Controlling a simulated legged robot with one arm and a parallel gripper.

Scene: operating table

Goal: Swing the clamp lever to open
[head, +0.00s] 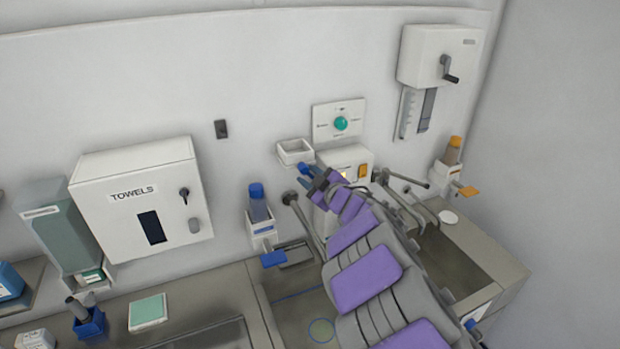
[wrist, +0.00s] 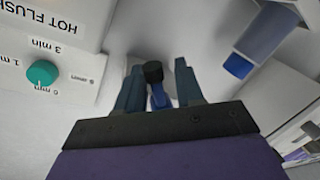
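In the wrist view, a short lever (wrist: 158,97) with a blue stem and a black knob stands between the two fingers of my gripper (wrist: 159,66). I take it to be the clamp lever. The fingers are apart, with a visible gap on the right side of the lever. Whether the left finger touches the knob is not clear. In the head view, my gripper (head: 310,174) is near the wall, just below a small white tray (head: 295,151). The lever's lower end is hidden by my gripper.
A teal dial (head: 341,123) sits on a wall panel above; it also shows in the wrist view (wrist: 42,73). A blue-capped bottle (head: 258,202) is to the left. A white box (head: 344,162) with a yellow switch is close on the right. A towel dispenser (head: 140,200) hangs farther left.

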